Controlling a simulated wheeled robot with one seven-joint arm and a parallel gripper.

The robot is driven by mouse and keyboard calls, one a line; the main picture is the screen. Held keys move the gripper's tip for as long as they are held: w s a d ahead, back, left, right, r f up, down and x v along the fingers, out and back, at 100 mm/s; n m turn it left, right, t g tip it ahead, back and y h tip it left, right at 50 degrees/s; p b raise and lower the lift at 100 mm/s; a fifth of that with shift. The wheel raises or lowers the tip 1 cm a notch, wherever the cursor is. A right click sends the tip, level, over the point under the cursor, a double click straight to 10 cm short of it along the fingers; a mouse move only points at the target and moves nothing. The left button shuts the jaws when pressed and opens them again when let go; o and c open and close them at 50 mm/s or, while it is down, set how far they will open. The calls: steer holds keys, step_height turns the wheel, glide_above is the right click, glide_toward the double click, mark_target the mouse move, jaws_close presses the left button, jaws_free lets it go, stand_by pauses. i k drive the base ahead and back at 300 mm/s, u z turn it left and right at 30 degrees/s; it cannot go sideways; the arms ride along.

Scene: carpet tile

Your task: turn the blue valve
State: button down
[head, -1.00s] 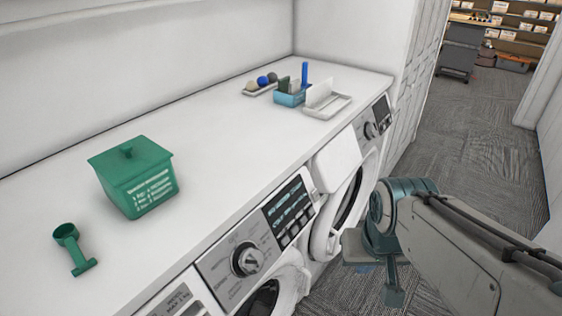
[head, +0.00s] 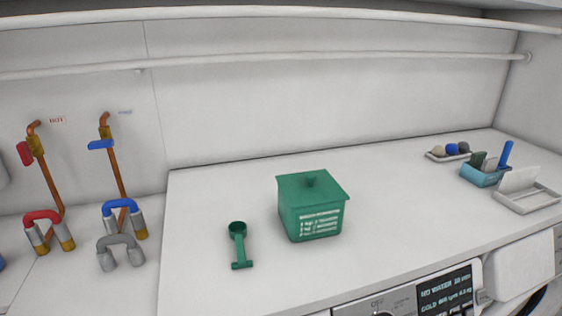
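The blue valve handle (head: 101,144) sits on a brass fitting of the right-hand copper pipe (head: 117,176), on the back wall at the far left of the head view. The handle is a short flat blue bar, lying roughly level and sticking out to the left of the pipe. A small blue label (head: 125,112) is beside it. The red valve handle (head: 24,153) is on the copper pipe to its left, under a red label. My gripper is out of view, so its state does not show.
Blue (head: 123,214), red (head: 42,217) and grey (head: 118,243) hose bends stand below the pipes. A green lidded box (head: 312,208) and green scoop (head: 239,245) are on the white counter (head: 400,205). A blue caddy (head: 482,174) is at right. A rail (head: 300,62) crosses the wall.

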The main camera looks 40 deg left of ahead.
mark_target(108, 143)
steer(key=u, duration=3.1)
steer(key=k, duration=0.7)
steer(key=u, duration=1)
steer(key=k, duration=0.6)
steer(key=u, duration=0.5)
steer(key=i, duration=1.35)
steer(key=z, duration=0.55)
steer(key=i, duration=1.35)
steer(key=z, duration=1.65)
steer(key=i, duration=0.75)
steer(key=z, duration=0.8)
